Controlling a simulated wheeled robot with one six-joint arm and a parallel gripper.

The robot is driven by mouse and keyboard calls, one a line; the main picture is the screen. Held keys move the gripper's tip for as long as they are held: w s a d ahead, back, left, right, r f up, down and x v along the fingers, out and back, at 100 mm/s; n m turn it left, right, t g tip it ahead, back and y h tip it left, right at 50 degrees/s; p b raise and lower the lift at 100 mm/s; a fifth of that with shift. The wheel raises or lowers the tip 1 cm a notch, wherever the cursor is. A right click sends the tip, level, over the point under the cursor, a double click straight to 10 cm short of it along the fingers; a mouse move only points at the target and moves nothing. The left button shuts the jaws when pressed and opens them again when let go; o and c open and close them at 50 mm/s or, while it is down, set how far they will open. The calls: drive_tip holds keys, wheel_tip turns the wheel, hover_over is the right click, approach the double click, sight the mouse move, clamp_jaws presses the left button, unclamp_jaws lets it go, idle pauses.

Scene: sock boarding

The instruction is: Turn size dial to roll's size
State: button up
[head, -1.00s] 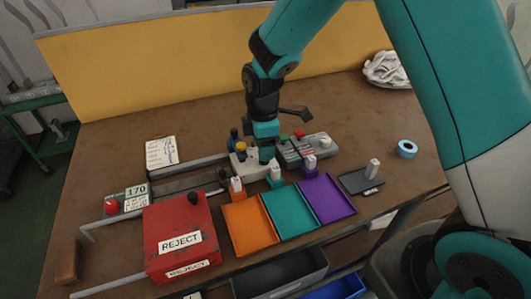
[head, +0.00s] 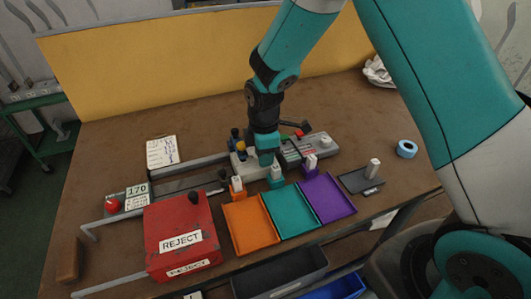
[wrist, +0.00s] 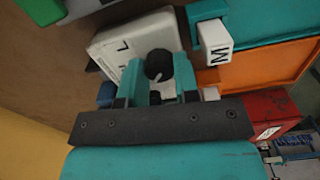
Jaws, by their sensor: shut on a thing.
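My gripper (wrist: 160,85) has its two teal fingers on either side of a black dial knob (wrist: 158,63) and is shut on it. The knob has a white pointer mark on its near side and sits on a pale plate (wrist: 112,40). An "L" shows on that plate; other marks are partly hidden. In the head view, my gripper (head: 267,158) is down at the pale unit (head: 240,166) and hides the knob. A blue roll with a white centre (head: 407,149) lies at the right of the table; I cannot read a size on it.
Orange (head: 248,224), teal (head: 291,210) and purple (head: 327,195) trays lie in front, with small lettered blocks behind them; one reads M (wrist: 216,43). A red REJECT box (head: 182,235) stands left. A dark tray with a white peg (head: 374,168) stands right.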

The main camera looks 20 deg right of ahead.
drive_tip(key=m+p, duration=0.1)
drive_tip(key=m, duration=0.3)
drive_tip(key=shift+m, duration=0.4)
drive_tip(key=m, duration=0.4)
drive_tip(key=shift+w+p, duration=0.1)
drive_tip(key=shift+p, duration=0.2)
drive_tip(key=m, duration=0.5)
drive_tip(key=shift+w+r+m+p, duration=0.15)
drive_tip(key=shift+m+p, duration=0.25)
drive_tip(key=shift+m, duration=1.6)
drive_tip(key=o, duration=0.7)
drive_tip(key=shift+o, duration=1.1)
